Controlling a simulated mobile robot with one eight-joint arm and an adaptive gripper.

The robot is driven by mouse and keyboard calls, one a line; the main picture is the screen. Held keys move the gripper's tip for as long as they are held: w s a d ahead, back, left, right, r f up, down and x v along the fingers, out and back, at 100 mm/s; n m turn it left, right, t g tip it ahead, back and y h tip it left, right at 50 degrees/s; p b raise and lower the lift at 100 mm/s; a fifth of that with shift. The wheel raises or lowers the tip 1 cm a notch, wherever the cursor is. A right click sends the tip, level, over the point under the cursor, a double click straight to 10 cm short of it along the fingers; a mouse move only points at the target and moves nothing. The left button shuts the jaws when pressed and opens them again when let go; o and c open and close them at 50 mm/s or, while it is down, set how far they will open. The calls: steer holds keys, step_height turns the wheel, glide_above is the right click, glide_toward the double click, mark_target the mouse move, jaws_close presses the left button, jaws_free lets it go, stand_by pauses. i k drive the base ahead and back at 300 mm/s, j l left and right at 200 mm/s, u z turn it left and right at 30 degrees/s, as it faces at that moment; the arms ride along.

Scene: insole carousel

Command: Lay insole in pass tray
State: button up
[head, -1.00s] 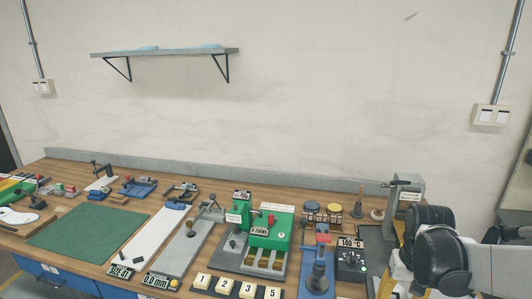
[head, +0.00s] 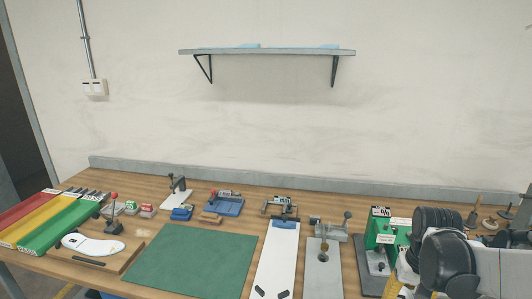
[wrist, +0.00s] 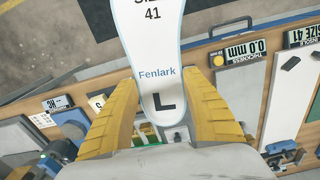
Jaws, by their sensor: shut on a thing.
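My gripper (wrist: 165,115) has yellow fingers shut on a white insole (wrist: 158,75). The insole's narrow end, marked L, lies between the fingers, and its printed face reads 41 and Fenlark. Its other end runs out of the top of the wrist view. In the head view my arm covers most of the gripper at the lower right, and the held insole cannot be made out. The green tray (head: 62,230) lies at the far left of the bench, beside the yellow tray (head: 45,222) and red tray (head: 25,212). Their labels are too small to read surely.
Another white insole shape (head: 92,245) lies on a wooden board (head: 125,258) with a red-knobbed post, right of the green tray. A green mat (head: 195,260) is bare. A white strip (head: 275,265), grey gauge plate (head: 322,270) and green press (head: 380,230) stand towards my arm.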

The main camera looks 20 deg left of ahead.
mark_target(64, 227)
steer(key=j, duration=0.7)
steer(key=j+z, duration=0.1)
steer(key=j, duration=0.55)
steer(key=k+j, duration=0.15)
steer(key=j, duration=0.55)
steer(key=j+z, duration=0.1)
steer(key=j, duration=0.55)
steer(key=k+j, duration=0.15)
steer(key=j, duration=1.2)
steer(key=k+j+z, duration=0.1)
steer(key=j, duration=0.6)
steer(key=k+j, duration=0.15)
steer(key=j, duration=0.5)
steer(key=i+j, duration=0.1)
steer(key=j, duration=0.75)
steer(key=i+j+z, duration=0.1)
steer(key=j, duration=0.75)
steer(key=i+j, duration=0.15)
steer(key=j, duration=0.7)
steer(key=z, duration=0.05)
